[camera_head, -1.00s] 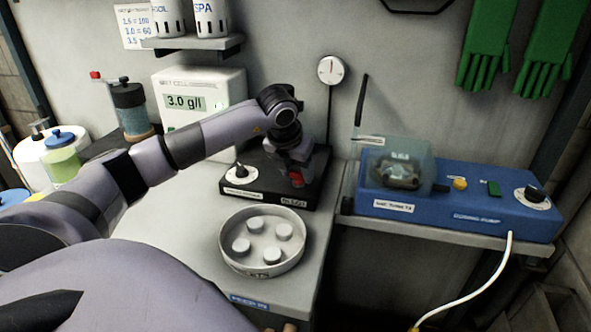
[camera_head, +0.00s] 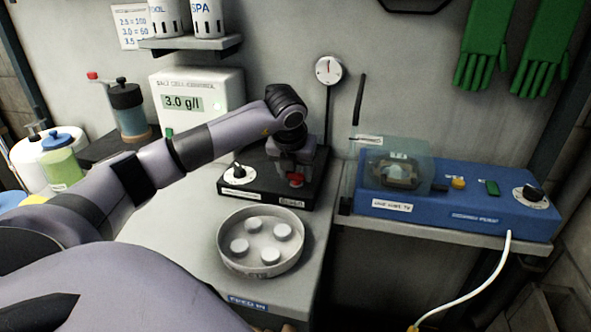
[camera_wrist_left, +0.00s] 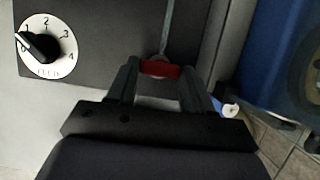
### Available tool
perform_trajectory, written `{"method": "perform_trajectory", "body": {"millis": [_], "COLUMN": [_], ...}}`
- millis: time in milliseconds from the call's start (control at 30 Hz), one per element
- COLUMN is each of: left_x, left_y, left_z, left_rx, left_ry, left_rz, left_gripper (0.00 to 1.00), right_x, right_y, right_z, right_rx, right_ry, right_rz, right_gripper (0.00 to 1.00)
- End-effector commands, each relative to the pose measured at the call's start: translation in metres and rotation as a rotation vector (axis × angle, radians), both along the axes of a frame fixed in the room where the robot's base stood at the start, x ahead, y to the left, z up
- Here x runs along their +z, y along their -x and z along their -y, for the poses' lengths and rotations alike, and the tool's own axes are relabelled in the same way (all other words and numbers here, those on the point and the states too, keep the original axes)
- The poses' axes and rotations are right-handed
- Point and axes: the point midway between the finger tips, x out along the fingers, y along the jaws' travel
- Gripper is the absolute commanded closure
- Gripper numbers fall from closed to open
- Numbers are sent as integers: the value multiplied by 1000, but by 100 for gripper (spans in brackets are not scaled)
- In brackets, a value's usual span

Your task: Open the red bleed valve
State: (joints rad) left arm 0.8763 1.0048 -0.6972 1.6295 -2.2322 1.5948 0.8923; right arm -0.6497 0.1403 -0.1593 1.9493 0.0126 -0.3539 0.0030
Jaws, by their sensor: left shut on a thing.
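The red bleed valve (camera_head: 296,181) is a small red handle at the right part of the black box (camera_head: 240,183) on the grey bench. My left gripper (camera_head: 294,173) points down at it from above. In the left wrist view the red handle (camera_wrist_left: 160,69) lies crosswise between the two fingertips of my left gripper (camera_wrist_left: 159,72), which are shut on it. The fingers and wrist hide part of the valve in the head view. My right gripper is not in view.
A round dish (camera_head: 261,243) with several white tablets stands in front of the box. A numbered dial (camera_wrist_left: 46,46) is on the box's left. A gauge (camera_head: 328,70) rises behind. A blue pump unit (camera_head: 458,200) with a clear cover stands on the right shelf.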

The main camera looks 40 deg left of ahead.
Motion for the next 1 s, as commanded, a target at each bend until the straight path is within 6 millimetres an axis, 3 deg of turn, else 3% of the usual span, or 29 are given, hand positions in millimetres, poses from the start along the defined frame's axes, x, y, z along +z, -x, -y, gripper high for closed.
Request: {"method": "perform_trajectory", "body": {"millis": [33, 100, 467, 800, 1000], "left_x": [1, 1, 5, 53, 66], "left_y": [0, 0, 1, 18, 24], "left_z": [-1, -1, 1, 10, 13], "left_rx": [4, 4, 1, 1, 1], "left_ry": [1, 1, 0, 0, 1], "left_rz": [2, 2, 3, 5, 2], "left_gripper": [43, 23, 23, 23, 23], "right_x": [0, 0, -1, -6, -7], "right_y": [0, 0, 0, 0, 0], "right_z": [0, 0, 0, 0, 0], "right_rx": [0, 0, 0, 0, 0], "right_ry": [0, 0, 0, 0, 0], "right_rz": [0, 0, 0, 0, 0], "right_gripper": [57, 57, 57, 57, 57]}}
